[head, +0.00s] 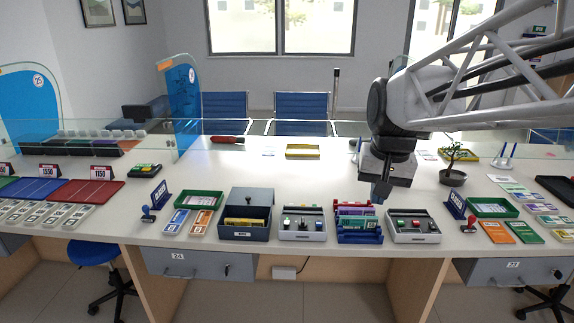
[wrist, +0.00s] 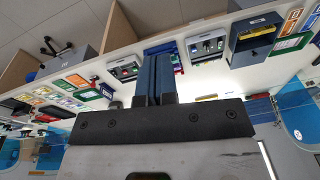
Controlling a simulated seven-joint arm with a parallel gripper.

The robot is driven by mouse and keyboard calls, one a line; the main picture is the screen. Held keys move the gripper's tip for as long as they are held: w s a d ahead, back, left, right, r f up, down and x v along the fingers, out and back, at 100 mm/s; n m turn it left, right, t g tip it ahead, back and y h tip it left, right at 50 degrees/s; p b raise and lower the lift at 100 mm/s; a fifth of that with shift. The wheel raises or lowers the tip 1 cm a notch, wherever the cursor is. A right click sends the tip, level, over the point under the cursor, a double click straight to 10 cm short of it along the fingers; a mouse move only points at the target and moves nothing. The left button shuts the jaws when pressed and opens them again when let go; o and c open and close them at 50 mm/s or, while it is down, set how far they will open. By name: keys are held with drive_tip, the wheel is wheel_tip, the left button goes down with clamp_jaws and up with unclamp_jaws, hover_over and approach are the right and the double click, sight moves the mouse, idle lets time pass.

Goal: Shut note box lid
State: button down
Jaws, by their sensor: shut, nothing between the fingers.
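The note box (head: 246,235) is a dark blue-grey box on the counter, left of the middle in the head view. Its lid (head: 251,196) stands raised at the back, and yellow contents (head: 245,223) show in the open front. The box also shows at the upper right of the wrist view (wrist: 254,50). My gripper (head: 378,197) is shut and empty, pointing down above the counter behind the rack of colored stamps or books, well to the right of the box. Its two blue fingers are together in the wrist view (wrist: 154,78).
A control panel (head: 302,236) stands right of the box, then the rack (head: 358,236), then a second panel (head: 413,238). Left of the box are a green tray (head: 199,193) and note bundles (head: 176,221).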

drive_tip(key=w+a+f+m+g, duration=0.1)
drive_tip(key=w+a, duration=0.3)
drive_tip(key=w, duration=0.7)
drive_tip(key=w+a+g, duration=0.1)
drive_tip(key=w+a, duration=0.4)
drive_tip(key=w, duration=0.5)
drive_tip(key=w+a+f+m, duration=0.1)
drive_tip(key=w+a, duration=0.3)
drive_tip(key=w, duration=0.7)
drive_tip(key=w+a+f+m+g, duration=0.1)
drive_tip(key=w+a+f, duration=0.8)
drive_tip(key=w, duration=0.2)
drive_tip(key=w+a+f+g+y, duration=0.1)
drive_tip(key=w+a+f, duration=0.8)
drive_tip(key=w, duration=0.3)
drive_tip(key=shift+a+f+m+g, duration=0.2)
drive_tip(key=shift+f+m+g, duration=0.2)
drive_tip(key=shift+f, duration=0.15)
